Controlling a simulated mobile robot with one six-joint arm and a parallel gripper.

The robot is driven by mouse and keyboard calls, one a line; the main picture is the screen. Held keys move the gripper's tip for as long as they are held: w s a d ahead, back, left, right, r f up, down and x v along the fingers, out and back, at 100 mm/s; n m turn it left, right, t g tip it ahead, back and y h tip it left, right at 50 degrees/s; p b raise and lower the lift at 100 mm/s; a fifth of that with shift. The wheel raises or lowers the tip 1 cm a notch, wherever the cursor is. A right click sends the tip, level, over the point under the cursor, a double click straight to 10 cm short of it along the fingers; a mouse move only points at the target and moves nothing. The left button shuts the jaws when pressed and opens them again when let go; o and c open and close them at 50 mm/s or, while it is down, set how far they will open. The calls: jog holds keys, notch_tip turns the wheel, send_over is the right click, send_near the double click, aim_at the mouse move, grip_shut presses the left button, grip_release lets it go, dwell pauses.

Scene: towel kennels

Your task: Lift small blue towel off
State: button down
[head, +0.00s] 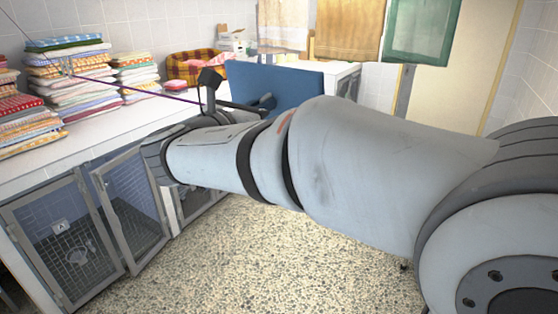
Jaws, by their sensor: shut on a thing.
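The blue towel (290,88) shows in the head view as a flat, nearly rectangular sheet just beyond my wrist, in front of the far counter. My gripper (266,102) is dark and small at the end of my arm. It is shut on the towel near the sheet's lower left part. My arm hides the towel's lower edge, and the exact grip on the cloth is hard to see.
Patterned (283,22), tan (349,30) and green (422,32) towels hang at the back. Folded towel stacks (80,80) stand on the white counter (105,128) at left, near a plaid pet bed (190,66). An open kennel door (130,208) juts out below. Speckled floor is clear.

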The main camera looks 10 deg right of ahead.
jog(key=v, duration=0.9)
jog(key=shift+s+a+p, duration=0.25)
jog(key=shift+a+p, duration=0.05)
jog(key=shift+p, duration=0.15)
